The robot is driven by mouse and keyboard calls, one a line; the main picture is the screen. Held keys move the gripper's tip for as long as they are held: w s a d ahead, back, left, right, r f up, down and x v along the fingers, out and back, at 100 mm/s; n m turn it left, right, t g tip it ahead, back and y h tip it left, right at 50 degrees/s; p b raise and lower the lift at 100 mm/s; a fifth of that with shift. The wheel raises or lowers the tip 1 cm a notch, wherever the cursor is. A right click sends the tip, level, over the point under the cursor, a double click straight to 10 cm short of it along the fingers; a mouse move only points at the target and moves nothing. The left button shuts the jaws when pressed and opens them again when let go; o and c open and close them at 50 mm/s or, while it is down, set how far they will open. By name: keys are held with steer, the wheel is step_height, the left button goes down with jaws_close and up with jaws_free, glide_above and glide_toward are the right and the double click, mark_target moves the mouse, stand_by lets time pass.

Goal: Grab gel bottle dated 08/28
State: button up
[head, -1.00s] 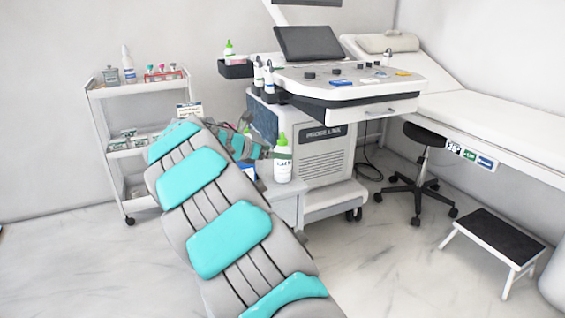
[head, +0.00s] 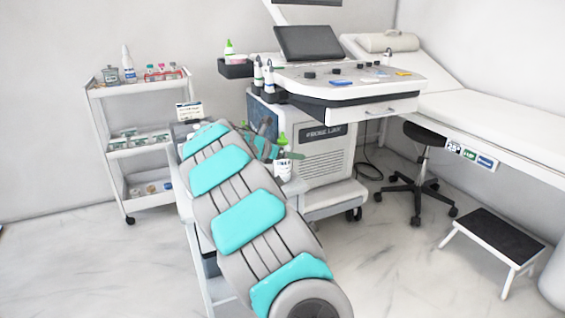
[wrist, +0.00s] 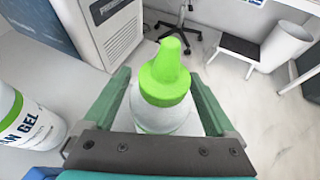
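A white gel bottle with a bright green pointed cap (wrist: 168,75) stands between the fingers of my gripper (wrist: 165,105) in the wrist view. Narrow gaps seem to show on both sides, so the fingers look open around it. No date is readable on it. A second white bottle (wrist: 28,128) with a green band and the word GEL stands outside the left finger, partly cut off by the frame edge. In the head view my gripper (head: 268,151) is at a white bottle (head: 283,170) on the small grey stand, with a finger across its upper part.
The ultrasound machine (head: 330,150) stands right behind the bottles. Another green-capped bottle (head: 229,48) is in its side holder. A white shelf cart (head: 115,185) stands at the left. A stool (head: 418,170) and a black-topped step (head: 493,235) are at the right, with clear floor around them.

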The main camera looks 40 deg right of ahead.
jaws_close()
stand_by(0.5)
